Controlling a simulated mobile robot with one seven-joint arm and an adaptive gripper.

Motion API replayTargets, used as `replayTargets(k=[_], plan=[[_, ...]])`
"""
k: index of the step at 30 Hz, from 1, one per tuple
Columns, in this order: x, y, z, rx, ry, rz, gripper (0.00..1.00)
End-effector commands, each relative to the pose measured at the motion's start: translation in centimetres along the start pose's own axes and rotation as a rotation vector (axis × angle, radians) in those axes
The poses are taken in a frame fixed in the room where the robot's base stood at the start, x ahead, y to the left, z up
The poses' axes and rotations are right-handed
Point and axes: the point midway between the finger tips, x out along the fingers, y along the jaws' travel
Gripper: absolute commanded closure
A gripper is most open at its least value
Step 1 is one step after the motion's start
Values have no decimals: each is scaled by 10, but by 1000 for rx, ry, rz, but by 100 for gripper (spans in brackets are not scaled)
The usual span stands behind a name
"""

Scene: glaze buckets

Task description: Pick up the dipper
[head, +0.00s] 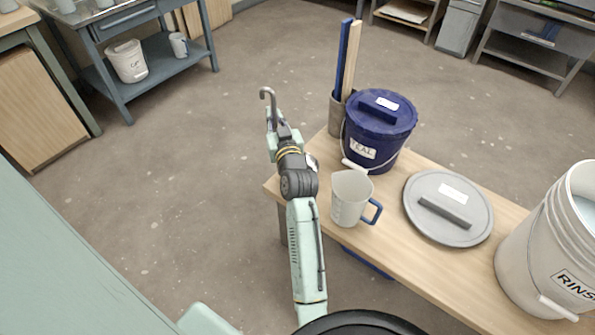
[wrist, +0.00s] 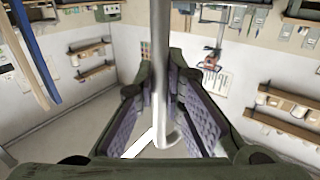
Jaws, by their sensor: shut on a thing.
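The dipper is a thin grey metal rod with a hooked end (head: 268,94). It stands up out of my gripper (head: 272,122) in the head view, left of the wooden table and over open floor. In the wrist view the dipper's rod (wrist: 159,60) runs down between the two padded fingers of my gripper (wrist: 163,110), with a curled end low in the picture. My gripper is shut on the dipper. The dipper's bowl cannot be made out.
The table (head: 420,270) holds a blue bucket labelled TEAL (head: 378,130) with its lid on, a pale measuring jug (head: 350,200), a grey lid (head: 448,208), a white rinse bucket (head: 550,250) and a pot of sticks (head: 336,115). The floor left of it is clear.

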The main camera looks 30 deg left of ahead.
Motion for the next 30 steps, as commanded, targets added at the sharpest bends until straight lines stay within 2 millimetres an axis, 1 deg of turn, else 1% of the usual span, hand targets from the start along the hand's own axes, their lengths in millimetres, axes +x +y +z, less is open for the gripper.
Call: replayTargets(k=[8,11,14,18,22,27,30], plan=[[0,0,-2,-1,2,0,100],[0,0,-9,-2,5,0,100],[0,0,-25,-3,7,0,100],[0,0,-55,-3,8,0,100],[0,0,-79,-4,7,0,100],[0,0,-98,-2,5,-1,100],[0,0,-101,-1,2,0,100]])
